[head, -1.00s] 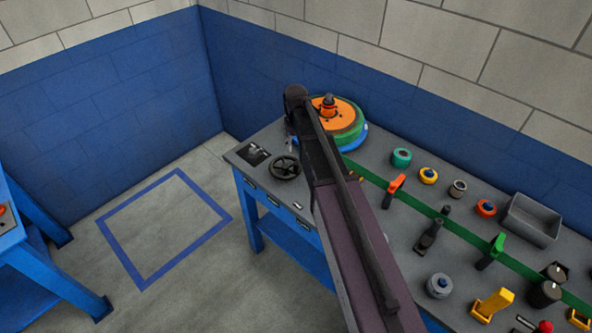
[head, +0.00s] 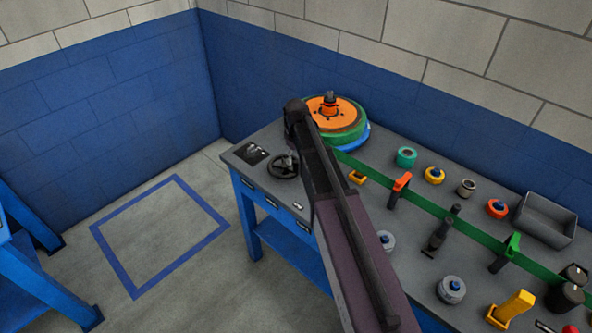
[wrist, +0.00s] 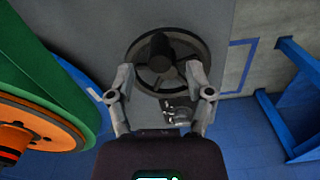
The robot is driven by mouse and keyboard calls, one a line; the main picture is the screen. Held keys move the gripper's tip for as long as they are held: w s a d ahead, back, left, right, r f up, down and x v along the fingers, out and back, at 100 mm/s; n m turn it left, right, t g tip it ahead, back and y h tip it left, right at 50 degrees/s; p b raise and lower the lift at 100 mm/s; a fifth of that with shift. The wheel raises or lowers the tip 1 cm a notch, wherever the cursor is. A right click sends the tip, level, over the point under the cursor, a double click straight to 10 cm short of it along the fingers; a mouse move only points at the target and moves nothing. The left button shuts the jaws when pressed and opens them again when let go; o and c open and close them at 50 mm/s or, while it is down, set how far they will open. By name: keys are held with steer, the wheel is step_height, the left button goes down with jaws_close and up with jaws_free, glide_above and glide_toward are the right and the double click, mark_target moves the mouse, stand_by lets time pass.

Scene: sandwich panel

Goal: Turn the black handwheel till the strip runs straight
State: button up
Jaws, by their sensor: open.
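The black handwheel (head: 284,165) lies at the left end of the grey bench in the head view. In the wrist view the handwheel (wrist: 143,50) is ahead of my gripper (wrist: 159,78); its dark upright handle (wrist: 160,47) stands just beyond and between the spread fingers. My gripper is open and empty. I cannot tell whether a finger touches the rim. In the head view my arm hides most of the gripper. The green strip (head: 455,206) runs from the reel (head: 333,112), with its orange disc, along the bench to the lower right.
An orange-handled clamp (head: 401,184) and a green-handled one (head: 511,245) stand along the strip. Several rings and a grey tray (head: 545,221) lie behind it. A blue wall backs the bench.

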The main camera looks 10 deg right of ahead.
mark_target(296, 161)
steer(key=shift+f+b, duration=1.6)
steer(key=shift+f, duration=0.3)
jaws_close()
